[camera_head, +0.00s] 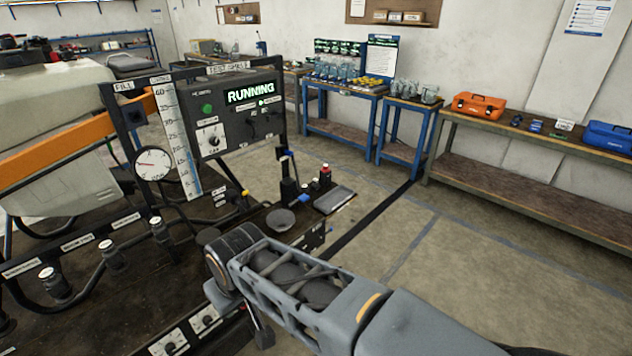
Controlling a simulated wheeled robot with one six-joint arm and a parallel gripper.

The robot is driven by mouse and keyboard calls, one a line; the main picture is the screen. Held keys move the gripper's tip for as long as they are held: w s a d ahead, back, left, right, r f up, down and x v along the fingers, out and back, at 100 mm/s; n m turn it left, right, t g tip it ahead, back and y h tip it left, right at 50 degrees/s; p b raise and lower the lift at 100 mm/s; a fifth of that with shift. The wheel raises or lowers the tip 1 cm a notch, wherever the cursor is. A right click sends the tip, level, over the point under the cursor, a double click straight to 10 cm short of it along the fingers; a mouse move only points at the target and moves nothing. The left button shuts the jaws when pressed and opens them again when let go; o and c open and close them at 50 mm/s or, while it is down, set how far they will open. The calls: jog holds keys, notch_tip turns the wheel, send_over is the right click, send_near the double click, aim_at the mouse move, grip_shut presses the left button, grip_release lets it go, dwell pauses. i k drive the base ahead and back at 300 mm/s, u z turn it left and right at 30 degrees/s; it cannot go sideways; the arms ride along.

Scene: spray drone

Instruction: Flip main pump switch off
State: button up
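A dark control panel (236,112) on the test rig shows RUNNING in green. It bears a lit green button (207,108), a rotary knob (213,141) on a white plate and small dark switches. Two more dials (204,320) on white plates sit low at the rig's front edge. The labels are too small to tell which control is the main pump switch. My arm reaches in from the lower right, its near end in front of the rig's bench. My gripper is at or below that end, and its fingertips cannot be made out. I see no contact with the panel.
A round pressure gauge (153,163) and a tall white scale (176,140) stand left of the panel. Small bottles (325,175) and a dark funnel (281,220) are on the bench behind my arm. Workbenches line the back wall. The floor (450,260) to the right is clear.

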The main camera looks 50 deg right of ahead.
aim_at(275, 113)
jog(key=k, duration=0.65)
jog(key=z, duration=0.45)
jog(key=i, duration=0.4)
jog(key=z, duration=0.95)
jog(key=i, duration=0.7)
jog(key=u, duration=0.55)
jog(key=i, duration=0.85)
jog(key=u, duration=0.95)
